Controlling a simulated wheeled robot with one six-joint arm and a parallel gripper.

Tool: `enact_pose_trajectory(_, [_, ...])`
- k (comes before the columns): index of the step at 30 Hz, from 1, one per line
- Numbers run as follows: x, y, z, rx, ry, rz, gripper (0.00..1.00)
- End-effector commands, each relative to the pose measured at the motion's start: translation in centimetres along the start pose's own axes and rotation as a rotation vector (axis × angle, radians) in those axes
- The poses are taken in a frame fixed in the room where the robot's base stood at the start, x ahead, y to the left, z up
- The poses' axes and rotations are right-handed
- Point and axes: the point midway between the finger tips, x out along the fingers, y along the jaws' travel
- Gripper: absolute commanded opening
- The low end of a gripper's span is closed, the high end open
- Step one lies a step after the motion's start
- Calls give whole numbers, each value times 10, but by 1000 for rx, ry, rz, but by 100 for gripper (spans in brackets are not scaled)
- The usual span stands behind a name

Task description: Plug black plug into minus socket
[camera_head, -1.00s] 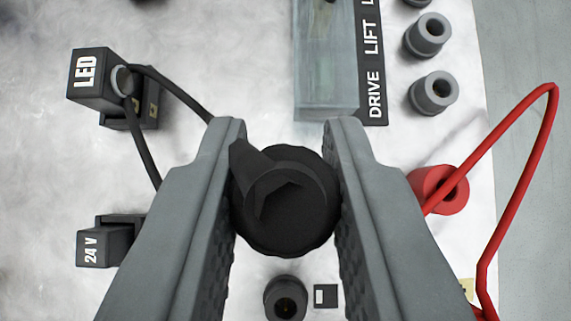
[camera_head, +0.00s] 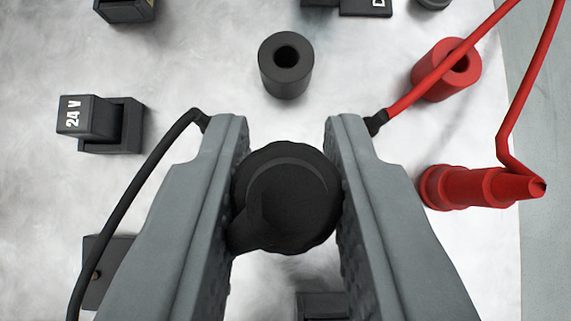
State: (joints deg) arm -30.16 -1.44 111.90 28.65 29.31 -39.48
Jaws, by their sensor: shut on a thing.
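My gripper (camera_head: 287,172) is shut on the black plug (camera_head: 287,195), gripping it from both sides. I look down on its round dark body between the fingers. A black socket (camera_head: 286,65) with an open round hole stands on the white panel, just above the plug in the picture and apart from it. No minus mark shows now. The panel straight behind the plug is hidden, including any socket there, so I cannot tell whether the plug touches one.
A red socket (camera_head: 447,68) with an open hole stands at the upper right. A red plug (camera_head: 480,187) with a red cable is below it. The 24 V block (camera_head: 85,117) is at left, beside a black cable (camera_head: 138,190). The white panel (camera_head: 200,60) ends at right.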

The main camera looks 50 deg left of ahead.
Motion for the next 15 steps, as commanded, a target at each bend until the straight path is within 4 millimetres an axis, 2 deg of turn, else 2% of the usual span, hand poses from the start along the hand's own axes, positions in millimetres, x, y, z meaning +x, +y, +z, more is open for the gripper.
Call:
enact_pose_trajectory(8, [1,0,1,1,0,0,0])
enact_pose_trajectory(15, [10,0,10,2,0,0,0])
